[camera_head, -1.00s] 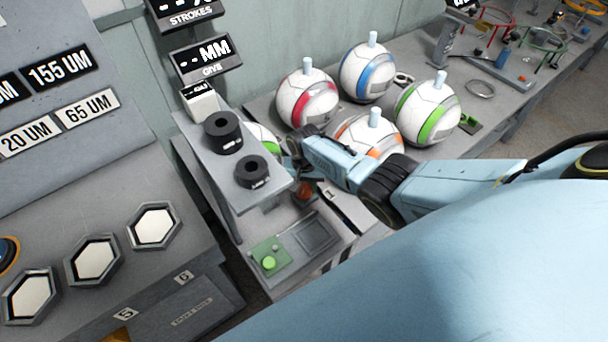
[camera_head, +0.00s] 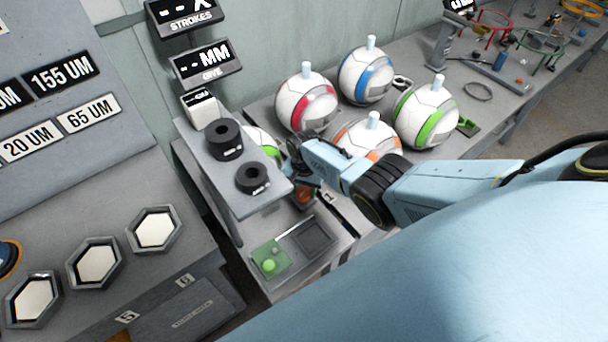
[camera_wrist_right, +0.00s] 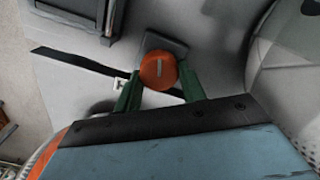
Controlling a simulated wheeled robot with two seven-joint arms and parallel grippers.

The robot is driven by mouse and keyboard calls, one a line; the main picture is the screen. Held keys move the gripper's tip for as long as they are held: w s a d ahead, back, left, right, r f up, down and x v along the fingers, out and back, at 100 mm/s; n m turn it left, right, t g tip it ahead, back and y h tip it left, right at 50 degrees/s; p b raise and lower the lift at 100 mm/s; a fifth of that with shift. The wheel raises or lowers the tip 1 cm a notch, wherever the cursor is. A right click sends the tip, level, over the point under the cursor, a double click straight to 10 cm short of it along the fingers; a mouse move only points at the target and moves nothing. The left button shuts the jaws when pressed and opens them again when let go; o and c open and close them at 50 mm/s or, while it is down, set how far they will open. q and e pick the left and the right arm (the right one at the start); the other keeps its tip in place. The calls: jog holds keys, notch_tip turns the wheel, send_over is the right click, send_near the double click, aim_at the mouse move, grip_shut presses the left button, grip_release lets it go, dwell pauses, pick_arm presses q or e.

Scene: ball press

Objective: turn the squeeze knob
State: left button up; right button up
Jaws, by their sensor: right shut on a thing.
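The squeeze knob (camera_wrist_right: 158,71) is round and orange with a short pale mark across its face, in the wrist view. My right gripper (camera_wrist_right: 159,80) has its two green fingers on either side of the knob and is shut on it. In the head view an orange-red knob (camera_head: 304,196) shows below the press's grey top plate (camera_head: 238,196), partly hidden. My right gripper's fingertips are hidden there behind my arm and the press. A white and green ball (camera_head: 262,141) sits partly hidden behind the plate. My left gripper is not in view.
Black weights (camera_head: 223,139) stand on the press plate. A green button panel (camera_head: 270,259) lies in front. Several balls, one with a red band (camera_head: 306,103), stand behind my right arm. A give display (camera_head: 207,62) hangs above. Hexagonal trays (camera_head: 154,229) are at left.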

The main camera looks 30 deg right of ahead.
aim_at(304, 191)
jog(key=o, duration=1)
jog(key=shift+c, duration=0.2)
jog(key=shift+r, duration=0.1)
jog(key=shift+r+p, duration=0.3)
notch_tip(304, 191, up, 13)
jog(key=p, duration=0.5)
jog(key=shift+f, duration=0.2)
